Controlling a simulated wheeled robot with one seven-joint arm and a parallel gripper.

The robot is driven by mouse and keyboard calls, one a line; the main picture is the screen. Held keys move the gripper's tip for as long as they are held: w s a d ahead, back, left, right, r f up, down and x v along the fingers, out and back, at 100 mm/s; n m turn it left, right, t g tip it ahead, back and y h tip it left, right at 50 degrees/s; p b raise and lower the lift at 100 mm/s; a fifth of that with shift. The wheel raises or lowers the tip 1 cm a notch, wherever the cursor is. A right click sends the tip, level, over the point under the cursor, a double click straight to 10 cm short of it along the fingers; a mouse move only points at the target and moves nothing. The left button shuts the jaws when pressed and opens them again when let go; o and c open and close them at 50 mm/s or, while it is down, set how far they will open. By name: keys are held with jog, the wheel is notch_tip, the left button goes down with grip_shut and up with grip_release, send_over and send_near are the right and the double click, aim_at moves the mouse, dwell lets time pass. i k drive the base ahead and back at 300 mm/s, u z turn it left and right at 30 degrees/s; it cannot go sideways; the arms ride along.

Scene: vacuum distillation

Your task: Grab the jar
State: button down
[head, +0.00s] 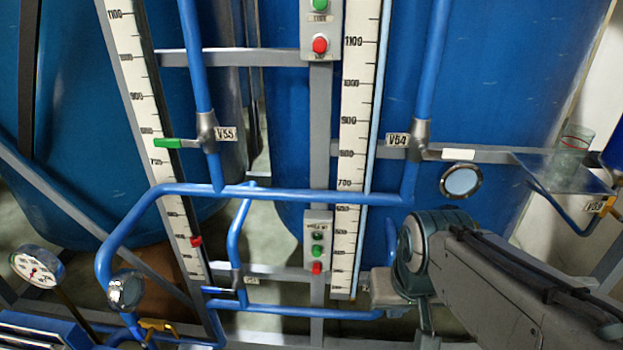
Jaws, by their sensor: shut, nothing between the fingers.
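The jar (577,138) is a small clear glass vessel with a reddish tint near its rim. It stands at the far right, on a glass-like shelf (560,172) beside the frame. My arm enters from the lower right, and my gripper (426,325) hangs below its wrist near the bottom edge. The gripper is shut and empty, well to the left of and below the jar in the picture. My wrist hides part of the gripper.
Blue pipes (290,192) with valves cross the middle, in front of large blue tanks (490,70). Two tall white scales (352,120) stand upright. A grey rail (480,154) runs towards the shelf. A pressure gauge (37,265) is at lower left. Another blue part borders the jar's right.

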aim_at(574, 143)
jog(key=z, duration=1.35)
jog(key=k, duration=0.45)
jog(key=u, duration=0.25)
jog(key=i, duration=1)
jog(key=z, duration=0.3)
